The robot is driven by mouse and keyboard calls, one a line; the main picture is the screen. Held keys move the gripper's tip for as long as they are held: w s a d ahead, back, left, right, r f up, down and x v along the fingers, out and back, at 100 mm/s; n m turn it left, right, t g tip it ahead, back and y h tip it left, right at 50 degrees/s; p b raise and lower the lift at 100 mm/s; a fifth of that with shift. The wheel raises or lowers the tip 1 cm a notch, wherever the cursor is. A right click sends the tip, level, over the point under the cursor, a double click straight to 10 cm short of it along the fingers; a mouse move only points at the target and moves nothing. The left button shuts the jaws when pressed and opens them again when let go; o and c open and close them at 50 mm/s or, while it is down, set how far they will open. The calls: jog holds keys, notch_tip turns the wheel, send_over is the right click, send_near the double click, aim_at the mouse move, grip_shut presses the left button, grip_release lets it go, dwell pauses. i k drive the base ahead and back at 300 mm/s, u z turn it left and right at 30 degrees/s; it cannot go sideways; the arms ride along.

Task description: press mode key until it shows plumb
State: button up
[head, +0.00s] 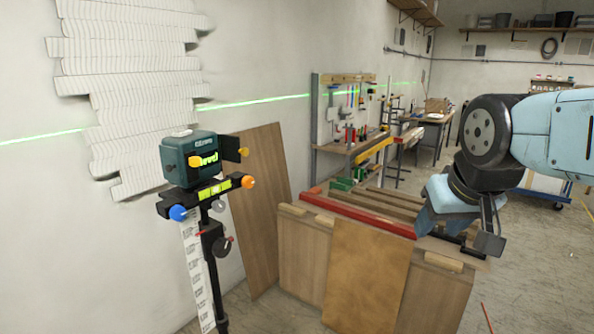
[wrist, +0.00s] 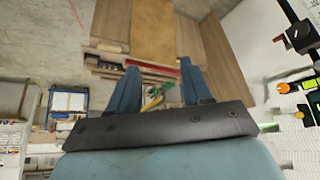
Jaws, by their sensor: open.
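A dark green laser level (head: 188,158) stands on a black tripod (head: 211,262) at the left in the head view. Its small display (head: 207,159) glows yellow-green; the lettering looks like "level" but is small. Orange-yellow knobs and a pale piece on top show on the housing; I cannot tell which part is the mode key. My gripper (head: 432,222) is well to the right of the level, open and empty, pointing down. In the wrist view, its two blue fingers (wrist: 160,88) are spread apart, and part of the level's mount (wrist: 306,84) shows at the right edge.
A wooden bench (head: 368,265) with a red rail (head: 350,213) stands below my gripper. A leaning board (head: 256,205) is behind the tripod. Open air separates gripper and level.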

aim_at(182, 132)
jog(key=z, duration=1.4)
jog(key=i, duration=0.05)
jog(key=u, duration=2.65)
